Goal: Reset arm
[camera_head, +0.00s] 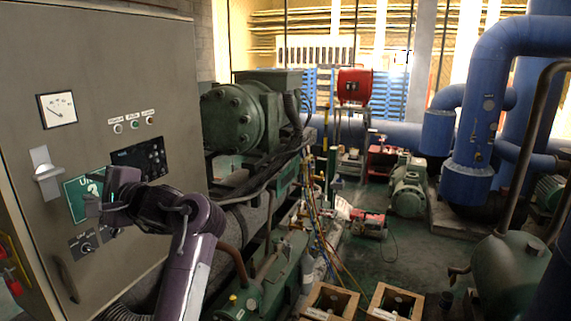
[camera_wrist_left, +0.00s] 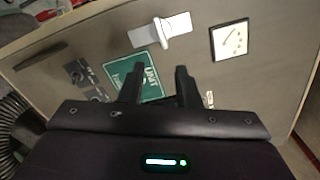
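My left arm (camera_head: 192,250) rises from the bottom of the head view and bends left at the wrist. My left gripper (camera_head: 90,204) is in front of the grey control cabinet (camera_head: 105,60), by the green unit sign (camera_head: 76,199). In the left wrist view the two dark fingers of my left gripper (camera_wrist_left: 160,70) stand apart with nothing between them. The green sign (camera_wrist_left: 120,72) shows behind and beside them, partly hidden. I cannot tell whether the fingers touch the cabinet. My right gripper is in neither view.
The cabinet carries a white switch handle (camera_head: 45,172), a gauge (camera_head: 57,110) and a dark display (camera_head: 140,157). Green compressor machinery (camera_head: 240,115) stands right of it. Two wooden crates (camera_head: 330,303) sit at the bottom. Blue pipes (camera_head: 470,140) stand right; some floor (camera_head: 400,245) is clear.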

